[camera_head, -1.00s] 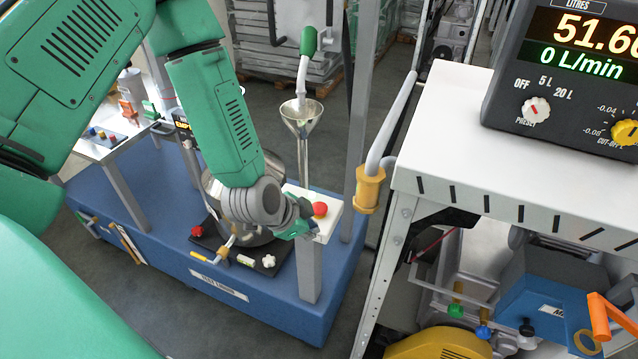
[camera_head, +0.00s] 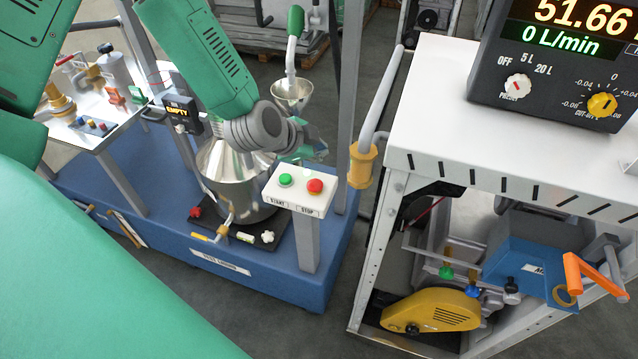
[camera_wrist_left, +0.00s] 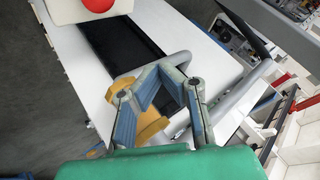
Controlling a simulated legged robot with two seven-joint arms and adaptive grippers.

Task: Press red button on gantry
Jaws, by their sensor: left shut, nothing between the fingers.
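The red STOP button (camera_head: 315,186) sits on a white control box (camera_head: 298,203) on a grey post at the front right of the blue-based gantry. A green START button (camera_head: 285,180) is beside it on the left. My left gripper (camera_head: 314,143) is shut and empty, above and behind the box in the head view, apart from both buttons. In the left wrist view the red button (camera_wrist_left: 97,4) is cut off by the top edge, and the shut fingertips (camera_wrist_left: 165,68) lie below and right of it. My right gripper is in no view.
A yellow-collared nozzle (camera_head: 362,165) hangs right of the box, beside the white-topped cabinet (camera_head: 440,120) with the meter (camera_head: 550,75). A steel vessel (camera_head: 232,175) and funnel (camera_head: 292,94) stand behind and left of the box. Bare floor lies in front of the gantry.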

